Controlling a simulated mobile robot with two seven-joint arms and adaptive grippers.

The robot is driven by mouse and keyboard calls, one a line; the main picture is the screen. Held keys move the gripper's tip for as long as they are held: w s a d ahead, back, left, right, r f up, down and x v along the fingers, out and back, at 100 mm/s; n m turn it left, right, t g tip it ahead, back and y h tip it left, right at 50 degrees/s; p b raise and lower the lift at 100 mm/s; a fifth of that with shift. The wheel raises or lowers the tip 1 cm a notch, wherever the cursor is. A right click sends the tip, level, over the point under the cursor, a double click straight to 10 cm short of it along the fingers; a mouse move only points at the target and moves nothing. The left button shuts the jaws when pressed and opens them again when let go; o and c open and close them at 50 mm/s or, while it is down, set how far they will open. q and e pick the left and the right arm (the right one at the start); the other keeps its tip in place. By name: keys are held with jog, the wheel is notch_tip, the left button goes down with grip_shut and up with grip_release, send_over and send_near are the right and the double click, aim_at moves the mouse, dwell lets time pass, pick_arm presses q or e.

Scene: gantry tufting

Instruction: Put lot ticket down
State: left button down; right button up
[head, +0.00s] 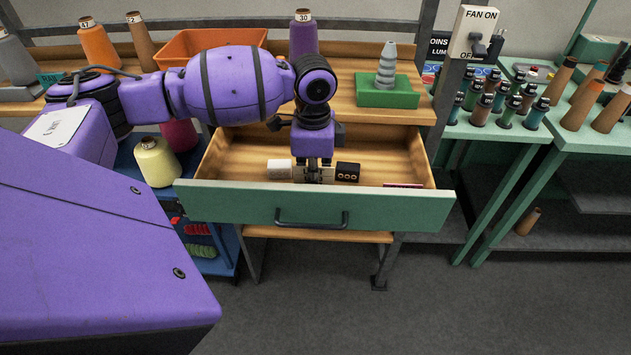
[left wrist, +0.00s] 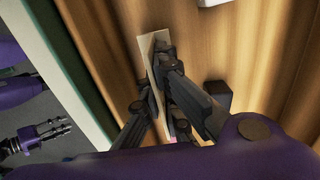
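The lot ticket (left wrist: 153,62) is a thin pale card, seen nearly edge-on in the left wrist view. It stands between the fingers of my left gripper (left wrist: 153,95), which appears shut on it. In the head view my left gripper (head: 314,174) reaches down into the open drawer (head: 365,210), close to its front panel, between a white block and a black block. I cannot make out the ticket there, nor whether its lower edge touches the drawer floor. My right gripper (left wrist: 55,132) shows at the left of the left wrist view, outside the drawer, with its fingers apart.
A white block (head: 280,169) and a black block (head: 347,172) flank my left gripper in the drawer. A dark, flat item (head: 403,185) lies at the front right. The drawer's right side is mostly clear. A green block with a grey cone (head: 387,90) stands on the bench above.

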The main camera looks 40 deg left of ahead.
pick_arm(q)
jog(key=shift+f, duration=0.85)
jog(key=c, duration=2)
grip_release()
jog(key=shift+f, duration=0.1)
notch_tip(320, 180, up, 12)
jog(key=shift+r+p, duration=0.2)
jog(key=shift+p, duration=0.15)
